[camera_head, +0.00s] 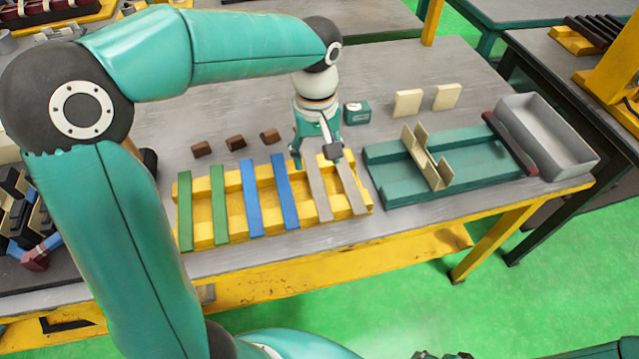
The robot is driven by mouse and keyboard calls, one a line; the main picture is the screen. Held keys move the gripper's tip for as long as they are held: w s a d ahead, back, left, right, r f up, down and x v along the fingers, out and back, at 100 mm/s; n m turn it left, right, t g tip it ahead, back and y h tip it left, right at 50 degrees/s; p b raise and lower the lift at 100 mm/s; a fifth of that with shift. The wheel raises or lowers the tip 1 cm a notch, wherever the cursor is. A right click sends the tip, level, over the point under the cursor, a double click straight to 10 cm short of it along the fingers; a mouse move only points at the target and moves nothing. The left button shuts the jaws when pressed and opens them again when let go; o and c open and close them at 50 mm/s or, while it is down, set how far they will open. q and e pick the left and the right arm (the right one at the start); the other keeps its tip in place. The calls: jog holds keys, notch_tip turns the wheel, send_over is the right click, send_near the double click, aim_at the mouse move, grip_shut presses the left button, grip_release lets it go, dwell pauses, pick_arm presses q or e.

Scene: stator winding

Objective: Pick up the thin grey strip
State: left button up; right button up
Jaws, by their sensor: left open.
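Two thin grey strips lie side by side across the right end of the yellow slotted rack (205,238): the left grey strip (320,195) and the right grey strip (351,188). My left gripper (317,156) points down over the far ends of the grey strips. Its fingers are open, with nothing seen held between them. Whether a finger touches a strip is unclear. Dark parts at the bottom edge (442,356) may be my right gripper, mostly cut off.
Green strips (219,204) and blue strips (285,192) share the rack. Small brown blocks (236,143) and a teal box (357,112) lie behind it. A green fixture (391,175) with cream plates stands right, beside a grey bin (548,136).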

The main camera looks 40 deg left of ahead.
aim_at(318, 187)
pick_arm(q)
notch_tip(318, 187, down, 4)
jog(key=shift+r, duration=0.1)
jog(key=shift+w+a+f+p, duration=0.1)
jog(key=shift+w+f+p, duration=0.15)
jog(key=shift+f, duration=1.1)
jog(key=shift+w+a+f+p, duration=0.1)
jog(key=shift+f+p, duration=0.1)
jog(key=shift+f, duration=1.1)
jog(key=c, duration=1.1)
jog(key=shift+r, duration=0.1)
